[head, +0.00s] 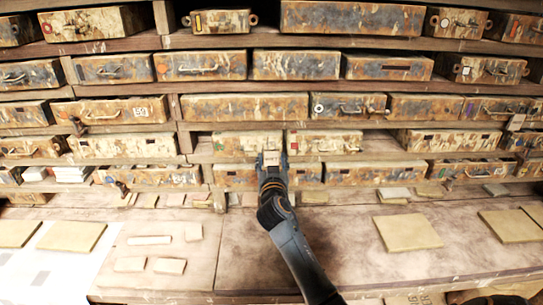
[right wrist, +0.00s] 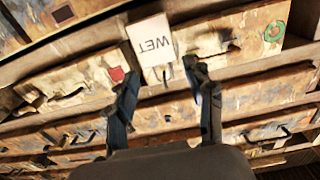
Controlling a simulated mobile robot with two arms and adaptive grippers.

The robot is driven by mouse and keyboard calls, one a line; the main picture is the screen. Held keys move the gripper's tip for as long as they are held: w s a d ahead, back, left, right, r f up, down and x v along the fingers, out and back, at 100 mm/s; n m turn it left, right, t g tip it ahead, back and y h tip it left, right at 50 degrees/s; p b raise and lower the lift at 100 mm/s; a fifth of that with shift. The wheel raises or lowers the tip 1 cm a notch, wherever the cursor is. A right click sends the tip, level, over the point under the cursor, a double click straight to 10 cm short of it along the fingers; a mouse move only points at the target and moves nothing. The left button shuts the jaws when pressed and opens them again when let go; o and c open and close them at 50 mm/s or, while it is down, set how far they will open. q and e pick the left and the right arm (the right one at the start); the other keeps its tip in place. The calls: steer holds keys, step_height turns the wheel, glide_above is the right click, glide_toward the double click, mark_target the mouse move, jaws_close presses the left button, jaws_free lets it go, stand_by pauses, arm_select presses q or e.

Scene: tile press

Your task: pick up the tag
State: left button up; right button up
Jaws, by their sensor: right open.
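A white tag with the word WET (right wrist: 150,42) shows upside down in the right wrist view, in front of the rusty drawer fronts. My right gripper (right wrist: 160,72) is open, with one finger on each side of the tag's lower end. I cannot tell whether either finger touches it. In the head view my right gripper (head: 271,160) reaches up to the lower middle drawers, and a pale patch, likely the tag, shows at its tips. My left gripper is not in view.
Rusty drawers fill the wooden shelves, including one left (head: 247,143) and one right (head: 325,142) of my right gripper. Flat tan tiles, one large (head: 407,232), lie on the worktop (head: 330,240).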

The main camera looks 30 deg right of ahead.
mark_target(272, 153)
steer(key=shift+p+x, duration=0.55)
steer(key=shift+x, duration=1.45)
steer(key=shift+f, duration=0.15)
steer(key=shift+s, duration=0.1)
steer(key=c, duration=0.6)
